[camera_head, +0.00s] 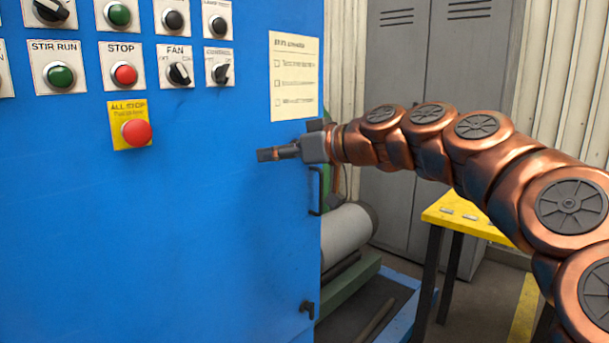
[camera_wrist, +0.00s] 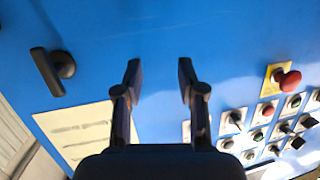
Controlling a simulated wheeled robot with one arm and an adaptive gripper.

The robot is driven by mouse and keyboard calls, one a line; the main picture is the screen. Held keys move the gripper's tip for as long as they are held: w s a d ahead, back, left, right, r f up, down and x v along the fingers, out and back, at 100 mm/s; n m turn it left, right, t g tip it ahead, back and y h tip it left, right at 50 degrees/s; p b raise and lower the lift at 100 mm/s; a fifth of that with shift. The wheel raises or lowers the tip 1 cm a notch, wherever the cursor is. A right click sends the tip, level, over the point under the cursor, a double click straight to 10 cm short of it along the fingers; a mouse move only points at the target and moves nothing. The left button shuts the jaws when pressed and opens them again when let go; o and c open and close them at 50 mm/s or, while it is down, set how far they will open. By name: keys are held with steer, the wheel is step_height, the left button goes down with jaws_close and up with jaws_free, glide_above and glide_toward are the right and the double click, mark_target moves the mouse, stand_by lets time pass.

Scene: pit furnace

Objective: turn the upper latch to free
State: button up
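The upper latch (camera_wrist: 48,72) is a dark bar on a round knob on the blue panel door (camera_head: 200,240). In the wrist view it is at the left, and its bar runs nearly up and down with a slight tilt. My gripper (camera_wrist: 159,75) is open, with only blue panel between its fingers. The latch lies well left of both fingers, apart from them. In the head view my gripper (camera_head: 268,154) points left in front of the door near its right edge. There the wrist mostly hides the latch; a dark piece shows just above it.
A lower latch (camera_head: 307,308) and a dark handle (camera_head: 315,191) are at the door's right edge. A paper notice (camera_head: 293,76) hangs above my gripper. A red stop button (camera_head: 136,132) and several switches are at upper left. A yellow table (camera_head: 465,216) stands at right.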

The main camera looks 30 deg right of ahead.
steer(key=s+d+m+t+h+b, duration=0.15)
steer(key=d+t+b, duration=0.25)
steer(key=d, duration=0.8)
steer(key=shift+h, duration=0.35)
steer(key=shift+f+b+x, duration=0.15)
steer(key=shift+b+x, duration=0.1)
steer(key=shift+x, duration=1.75)
steer(key=shift+f+b+x, duration=0.1)
steer(key=shift+b+x, duration=0.15)
steer(key=shift+x, duration=1.75)
steer(key=shift+d, duration=0.1)
steer(key=shift+c, duration=0.2)
jaws_close()
